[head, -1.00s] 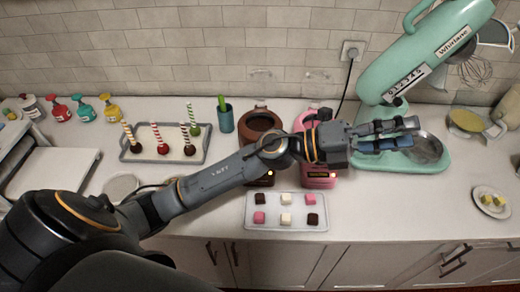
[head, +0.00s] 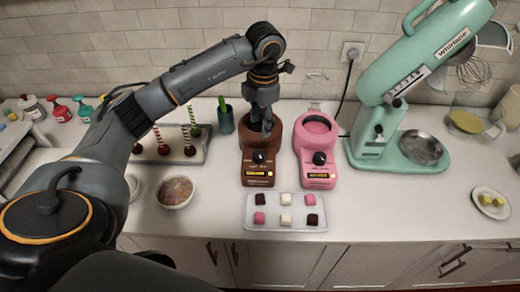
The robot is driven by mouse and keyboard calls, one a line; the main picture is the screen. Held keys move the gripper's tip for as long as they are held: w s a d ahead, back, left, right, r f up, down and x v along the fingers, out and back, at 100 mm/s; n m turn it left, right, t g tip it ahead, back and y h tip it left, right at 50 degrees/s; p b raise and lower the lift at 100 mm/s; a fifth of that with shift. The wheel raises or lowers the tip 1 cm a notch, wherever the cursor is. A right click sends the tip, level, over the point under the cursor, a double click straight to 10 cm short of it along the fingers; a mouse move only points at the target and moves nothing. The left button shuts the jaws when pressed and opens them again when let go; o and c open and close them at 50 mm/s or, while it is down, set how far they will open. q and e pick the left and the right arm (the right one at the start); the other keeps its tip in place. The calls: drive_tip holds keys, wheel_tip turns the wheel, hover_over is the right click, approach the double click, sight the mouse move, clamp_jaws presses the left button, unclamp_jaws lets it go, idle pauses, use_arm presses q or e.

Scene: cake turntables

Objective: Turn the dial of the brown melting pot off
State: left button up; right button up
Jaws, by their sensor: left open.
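The brown melting pot (head: 257,174) stands on the counter, left of the pink melting pot (head: 317,165). Its black dial (head: 259,157) is on the sloped front, above a small lit yellow display. My left gripper (head: 267,132) points down over the brown pot's bowl, behind the dial. Its fingers are open and hold nothing. They hide much of the bowl; I cannot tell whether they touch it. My right gripper is not in view.
A tray of sweets (head: 286,224) lies in front of both pots. A green stand mixer (head: 400,150) is at the right. A bowl (head: 175,192) and a cake-pop tray (head: 200,152) are at the left.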

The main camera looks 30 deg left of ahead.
sight(260, 154)
use_arm(q)
drive_tip(key=f+p, duration=0.1)
drive_tip(key=f, duration=0.2)
drive_tip(key=f+p, duration=0.1)
drive_tip(key=f, duration=0.3)
drive_tip(key=f+p, duration=0.1)
drive_tip(key=f, duration=0.3)
drive_tip(key=shift+w+a+p, duration=0.15)
drive_tip(key=shift+a+p, duration=0.1)
drive_tip(key=shift+p, duration=0.1)
drive_tip(key=shift+f, duration=0.7)
drive_tip(key=c, duration=0.9)
